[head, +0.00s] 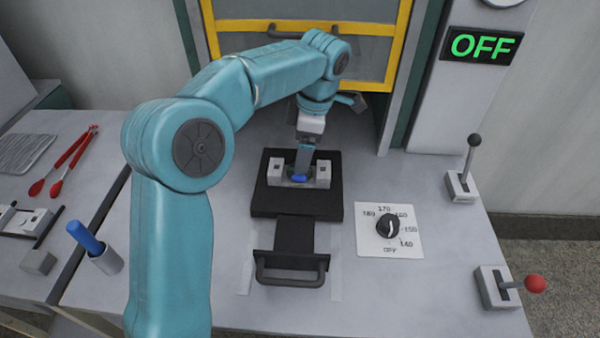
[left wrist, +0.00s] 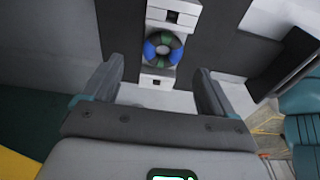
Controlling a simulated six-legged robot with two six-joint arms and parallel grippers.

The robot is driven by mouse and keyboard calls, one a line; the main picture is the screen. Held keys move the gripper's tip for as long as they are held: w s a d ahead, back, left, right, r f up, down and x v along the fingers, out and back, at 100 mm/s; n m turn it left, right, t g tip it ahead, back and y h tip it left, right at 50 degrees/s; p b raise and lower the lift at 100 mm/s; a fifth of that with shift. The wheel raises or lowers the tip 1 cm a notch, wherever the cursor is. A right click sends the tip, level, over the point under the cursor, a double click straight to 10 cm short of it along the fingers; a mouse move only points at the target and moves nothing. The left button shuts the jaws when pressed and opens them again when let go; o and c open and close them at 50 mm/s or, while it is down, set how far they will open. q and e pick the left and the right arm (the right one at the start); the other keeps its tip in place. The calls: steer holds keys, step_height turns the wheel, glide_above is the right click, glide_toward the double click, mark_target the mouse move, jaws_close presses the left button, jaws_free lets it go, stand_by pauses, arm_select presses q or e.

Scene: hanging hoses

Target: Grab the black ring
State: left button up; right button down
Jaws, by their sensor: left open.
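The ring (left wrist: 150,50), dark with blue and green sections, sits upright between two white blocks (left wrist: 170,17) in the left wrist view. In the head view only a small blue and green part of the ring (head: 300,178) shows. The white blocks (head: 275,172) stand on a black plate (head: 265,205). My left gripper (head: 304,158) points down just above the ring, partly hiding it. In the left wrist view its two fingers (left wrist: 157,88) are apart with nothing between them, and the ring lies beyond their tips. My right gripper is not in view.
A black tray handle (head: 290,278) sticks out in front of the plate. A dial (head: 388,227) and two levers (head: 463,175) (head: 505,287) are on the right. Red tongs (head: 65,160) and a blue-handled tool (head: 85,237) are on the left. A yellow-framed door (head: 395,50) stands behind.

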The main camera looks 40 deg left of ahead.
mark_target(291, 173)
arm_select(q)
steer(key=f, duration=0.5)
steer(key=shift+s+a+f+b, duration=0.1)
steer(key=shift+s+a+b, duration=0.1)
steer(key=shift+s+b, duration=0.1)
steer(key=c, duration=1.1)
